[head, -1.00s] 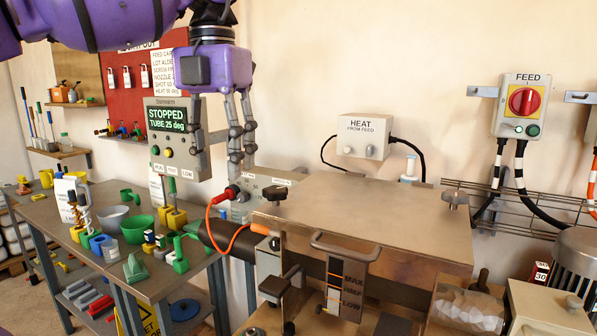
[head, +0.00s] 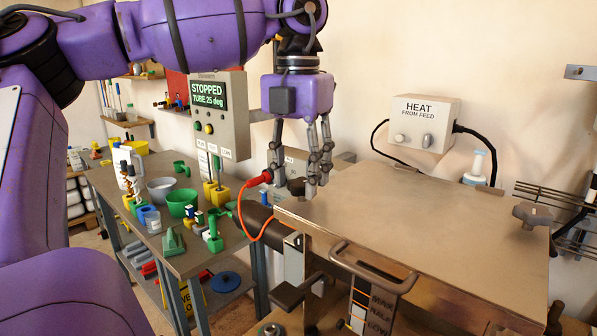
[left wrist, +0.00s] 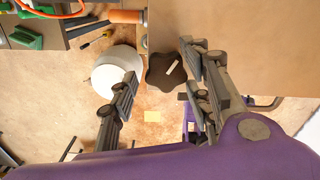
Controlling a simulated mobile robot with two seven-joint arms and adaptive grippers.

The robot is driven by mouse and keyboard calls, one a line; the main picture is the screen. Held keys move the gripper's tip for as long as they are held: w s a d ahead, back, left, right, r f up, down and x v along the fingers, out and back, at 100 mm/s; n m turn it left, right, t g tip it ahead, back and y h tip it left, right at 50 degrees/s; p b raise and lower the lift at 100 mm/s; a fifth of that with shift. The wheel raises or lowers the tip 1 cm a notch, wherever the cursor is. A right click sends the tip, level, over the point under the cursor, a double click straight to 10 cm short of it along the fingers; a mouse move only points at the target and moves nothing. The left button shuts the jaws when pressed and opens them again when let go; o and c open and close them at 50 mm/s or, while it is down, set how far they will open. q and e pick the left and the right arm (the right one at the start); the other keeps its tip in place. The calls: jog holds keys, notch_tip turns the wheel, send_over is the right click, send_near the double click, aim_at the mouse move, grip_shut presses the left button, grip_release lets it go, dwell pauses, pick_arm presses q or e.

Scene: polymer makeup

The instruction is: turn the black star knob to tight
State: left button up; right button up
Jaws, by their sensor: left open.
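A dark star knob (head: 297,187) stands at the back left corner of a metal lid (head: 420,215). In the left wrist view the knob (left wrist: 160,78) is black and lobed, with a pale bar mark on top. My left gripper (head: 298,176) points down over this knob, open, its fingers on either side in the picture. I cannot tell whether they touch it. A second star knob (head: 533,214) sits at the lid's right side, away from the gripper. My right gripper is out of view.
A red plug with an orange cable (head: 262,225) is close to the left of the knob. A display box reading STOPPED (head: 217,115) stands behind. A handle (head: 375,268) rises at the lid's front. A cluttered bench (head: 170,262) is at left.

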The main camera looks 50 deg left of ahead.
pick_arm(q)
jog(key=shift+f, duration=0.25)
jog(key=shift+c, duration=0.3)
jog(key=shift+d, duration=0.1)
jog(key=c, duration=1)
